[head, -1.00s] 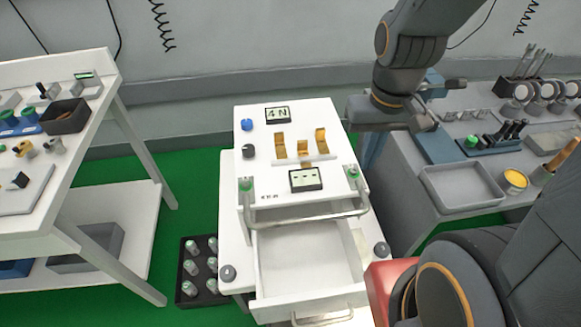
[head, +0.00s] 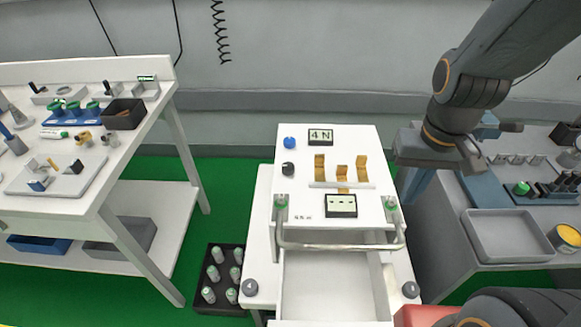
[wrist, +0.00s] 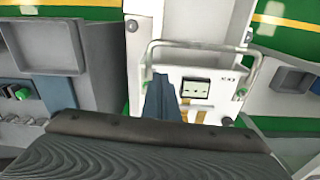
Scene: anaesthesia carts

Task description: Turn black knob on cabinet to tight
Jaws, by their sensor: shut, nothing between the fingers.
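The white cabinet (head: 300,205) stands in the middle of the head view with its drawer open at the front. The small black knob (head: 288,168) is on the left of its top panel, just in front of a blue knob (head: 289,143). I cannot read the black knob's setting. My gripper is at the right of the cabinet in the head view, apart from the black knob; its fingertips are not clear there. In the wrist view my gripper (wrist: 160,80) shows its fingers together and empty, in front of the cabinet panel.
A metal handle (head: 340,246) crosses the cabinet's front. Brass clips (head: 342,172) and a display (head: 321,137) are on its top. A white bench (head: 70,208) stands left, a grey bench (head: 500,268) right. A black crate of bottles (head: 226,248) is on the floor.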

